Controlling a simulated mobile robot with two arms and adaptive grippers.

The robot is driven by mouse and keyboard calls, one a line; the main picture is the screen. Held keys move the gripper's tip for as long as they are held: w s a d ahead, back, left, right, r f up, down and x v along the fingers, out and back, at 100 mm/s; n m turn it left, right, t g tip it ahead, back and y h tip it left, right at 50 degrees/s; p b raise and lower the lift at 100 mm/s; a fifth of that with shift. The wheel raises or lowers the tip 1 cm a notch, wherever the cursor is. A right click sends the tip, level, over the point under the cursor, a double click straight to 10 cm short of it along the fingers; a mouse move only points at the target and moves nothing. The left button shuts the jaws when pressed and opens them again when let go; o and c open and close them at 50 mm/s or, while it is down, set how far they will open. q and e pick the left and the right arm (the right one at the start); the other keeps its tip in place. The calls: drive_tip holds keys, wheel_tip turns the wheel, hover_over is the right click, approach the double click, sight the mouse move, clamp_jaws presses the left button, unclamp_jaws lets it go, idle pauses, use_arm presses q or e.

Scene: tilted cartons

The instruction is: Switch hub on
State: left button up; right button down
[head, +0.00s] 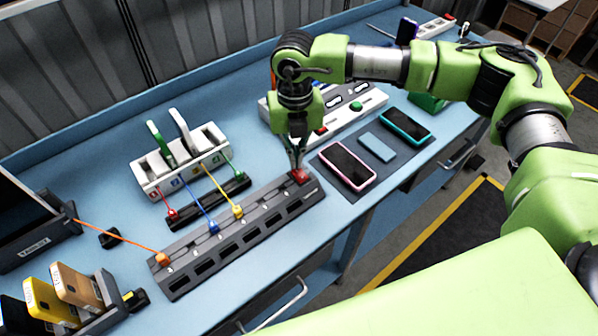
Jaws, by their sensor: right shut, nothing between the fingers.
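The hub (232,237) is a long dark grey strip with a row of slots, lying diagonally across the blue bench. A red switch (300,177) sits at its right end. My right gripper (297,164) points down with its fingers shut and empty, its tips right at the red switch. I cannot tell whether the tips touch it, and they partly hide it. The switch's on or off position is too small to tell. An orange plug (162,259) is at the hub's left end. My left gripper is not in view.
A white rack (148,178) with coloured cables and a black strip (188,217) stand behind the hub. A white panel with a green button (355,107) is behind my gripper. Phones lie on a dark mat (405,150) at right; more phones (75,287) stand at front left.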

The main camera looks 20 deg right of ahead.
drive_tip(key=shift+f+b, duration=1.15)
drive_tip(key=shift+f, duration=0.15)
idle(0.6)
drive_tip(key=shift+s+r, duration=0.1)
drive_tip(key=shift+r+p, duration=0.45)
drive_tip(key=shift+r, duration=0.35)
drive_tip(key=shift+r+p, duration=1.05)
drive_tip(key=shift+r, duration=1.65)
